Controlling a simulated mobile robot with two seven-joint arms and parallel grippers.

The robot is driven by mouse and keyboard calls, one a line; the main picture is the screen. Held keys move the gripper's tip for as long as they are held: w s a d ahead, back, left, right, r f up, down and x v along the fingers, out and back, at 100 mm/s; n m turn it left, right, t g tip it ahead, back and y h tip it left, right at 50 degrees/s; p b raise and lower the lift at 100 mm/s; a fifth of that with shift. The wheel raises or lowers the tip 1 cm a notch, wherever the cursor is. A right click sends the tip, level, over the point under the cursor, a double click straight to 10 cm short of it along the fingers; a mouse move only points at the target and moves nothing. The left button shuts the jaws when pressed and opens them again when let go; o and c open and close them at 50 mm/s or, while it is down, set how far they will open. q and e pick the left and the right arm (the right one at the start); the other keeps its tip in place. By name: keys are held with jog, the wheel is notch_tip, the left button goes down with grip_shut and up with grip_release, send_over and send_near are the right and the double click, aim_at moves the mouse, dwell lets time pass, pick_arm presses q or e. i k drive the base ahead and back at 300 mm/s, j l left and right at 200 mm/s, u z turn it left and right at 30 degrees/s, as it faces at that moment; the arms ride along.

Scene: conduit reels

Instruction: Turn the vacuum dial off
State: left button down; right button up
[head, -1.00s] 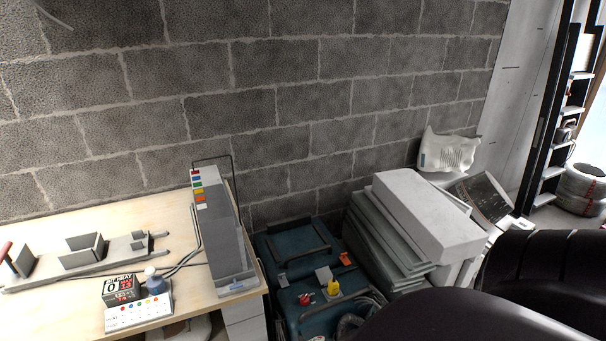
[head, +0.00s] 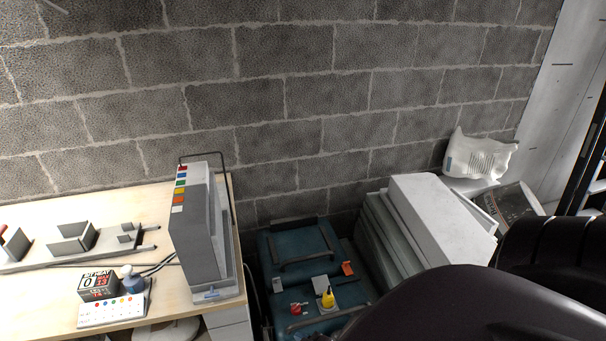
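A teal vacuum-like machine (head: 290,275) stands on the floor between the wooden table and the stacked pale slabs. On its top are a red knob (head: 297,309), a yellow knob (head: 328,298) on a light plate, and an orange part (head: 347,268). I cannot tell from this view which knob is the vacuum dial or how it is set. A dark arm of mine fills the lower right and covers the machine's lower right side. Neither gripper is in view.
The wooden table (head: 150,215) at left holds a tall grey case (head: 195,230), a small bottle (head: 132,280) and a white button panel (head: 112,311). Stacked pale slabs (head: 435,215) and a white bag (head: 478,160) stand right of the machine. A block wall closes the back.

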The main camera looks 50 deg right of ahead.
aim_at(297, 309)
jog(key=l, duration=0.55)
jog(key=k+l, duration=0.15)
jog(key=l, duration=1)
jog(key=k+u, duration=0.05)
